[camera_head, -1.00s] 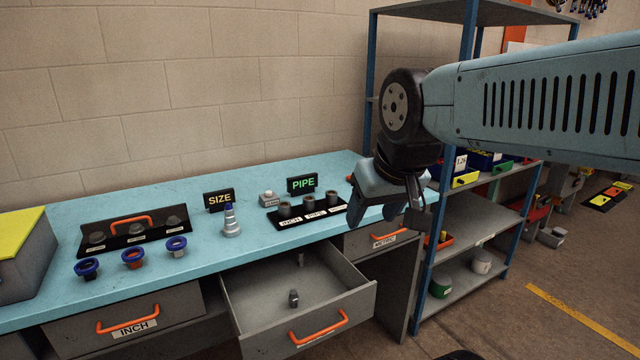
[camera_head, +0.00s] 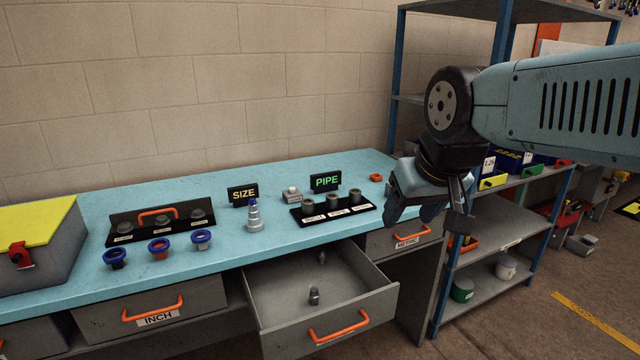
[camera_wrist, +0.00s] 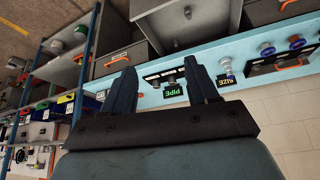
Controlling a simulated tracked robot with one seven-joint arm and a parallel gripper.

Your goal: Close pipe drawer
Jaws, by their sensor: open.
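The pipe drawer (camera_head: 374,312) under the middle of the blue workbench (camera_head: 88,232) is pulled out. It has an orange handle (camera_head: 338,327), and two small metal fittings (camera_head: 314,296) are inside it. The green PIPE sign (camera_head: 325,182) stands on the bench above it. My gripper (camera_head: 428,218) is open and empty, in the air beyond the drawer's right side and apart from it. In the wrist view, my gripper's fingers (camera_wrist: 163,90) are spread, with the open drawer (camera_wrist: 172,8) beyond them at the top and the PIPE sign between them.
The shut INCH drawer (camera_head: 152,308) is on the left and the METRIC drawer (camera_head: 402,240) on the right. A SIZE sign (camera_head: 243,194), a stepped gauge (camera_head: 254,217) and several coloured rings stand on the bench. A blue-posted shelf (camera_head: 500,215) is at the right.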

